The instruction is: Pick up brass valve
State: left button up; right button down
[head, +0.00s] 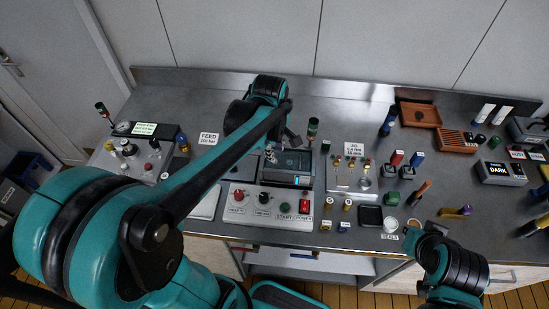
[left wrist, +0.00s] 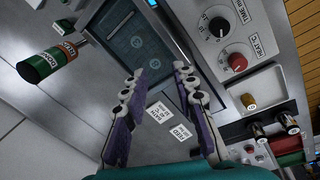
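I cannot single out the brass valve with certainty. Small brass-coloured cylindrical pieces stand right of the control box, one at the upper right (head: 347,205) and one beside it (head: 327,204). The left wrist view shows a similar brass-topped piece (left wrist: 250,101) near the box edge. My left gripper (head: 271,154) is above the bench, beside the dark screen unit (head: 292,162). In the left wrist view its two fingers (left wrist: 158,75) are apart with nothing between them. My right gripper (head: 414,228) is low at the bench's front right; its fingers are too small to read.
The control box (head: 270,202) with knobs and a red switch lies at the front. A jig plate (head: 350,177), black tray (head: 370,215) and wooden tray (head: 420,115) lie to the right. The back middle of the bench is mostly clear.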

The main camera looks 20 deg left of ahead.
aim_at(274, 164)
pick_arm(q)
jog(key=w+n, duration=0.1)
jog(key=w+a+n+g, duration=0.1)
jog(key=n+p, duration=0.1)
jog(key=shift+w+a+f+n, duration=0.15)
jog(key=shift+w+f+n, duration=0.25)
jog(key=shift+w+a+f+n+g, duration=0.3)
jog(key=shift+f+n+g, duration=0.15)
jog(key=shift+n, duration=0.25)
notch_tip(274, 164, down, 8)
jog(key=shift+s+d+r+b, duration=0.1)
jog(key=shift+b, duration=0.85)
grip_shut()
